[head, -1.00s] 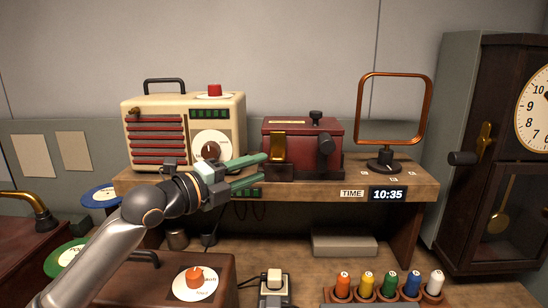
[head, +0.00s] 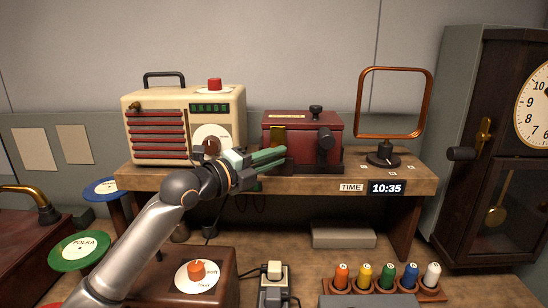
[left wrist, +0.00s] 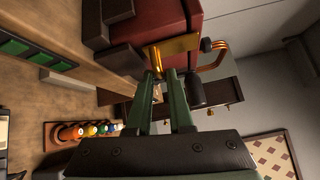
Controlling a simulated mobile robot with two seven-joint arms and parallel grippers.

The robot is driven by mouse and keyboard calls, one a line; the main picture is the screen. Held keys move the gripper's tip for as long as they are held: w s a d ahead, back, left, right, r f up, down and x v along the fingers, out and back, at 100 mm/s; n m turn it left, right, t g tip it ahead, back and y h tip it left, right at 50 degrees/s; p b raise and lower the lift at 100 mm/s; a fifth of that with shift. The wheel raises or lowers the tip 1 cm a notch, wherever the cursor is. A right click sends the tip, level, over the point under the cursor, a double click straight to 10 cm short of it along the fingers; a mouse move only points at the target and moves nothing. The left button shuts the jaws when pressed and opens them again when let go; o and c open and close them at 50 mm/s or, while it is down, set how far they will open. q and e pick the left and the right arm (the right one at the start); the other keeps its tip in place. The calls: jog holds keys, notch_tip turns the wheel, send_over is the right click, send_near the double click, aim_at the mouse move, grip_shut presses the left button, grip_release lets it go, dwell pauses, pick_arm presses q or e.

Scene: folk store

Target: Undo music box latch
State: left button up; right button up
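The dark red music box (head: 318,122) stands on the shelf, with a black knob on top and another on its front. Its brass latch plate (head: 278,133) is at the front left, its lower part hidden behind my fingers. In the left wrist view the brass plate (left wrist: 178,47) lies just beyond the fingertips. My left gripper (head: 284,152) has green fingers in front of the plate. In the left wrist view a narrow gap shows between its fingertips (left wrist: 160,73), so it is open. Whether the fingers touch the latch, I cannot tell. My right gripper is not in view.
Below are several coloured pegs in a rack (head: 390,288) and a grey box (head: 343,236).

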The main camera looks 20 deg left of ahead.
pick_arm(q)
grip_shut()
notch_tip(320, 180, up, 8)
jog(key=s+n+g+p, duration=0.1)
jog(key=n+g+p, duration=0.2)
jog(key=n+g, duration=0.4)
jog(key=shift+s+d+n+g+p, duration=0.25)
jog(key=shift+n+g+p, duration=0.1)
jog(key=shift+g, duration=1.85)
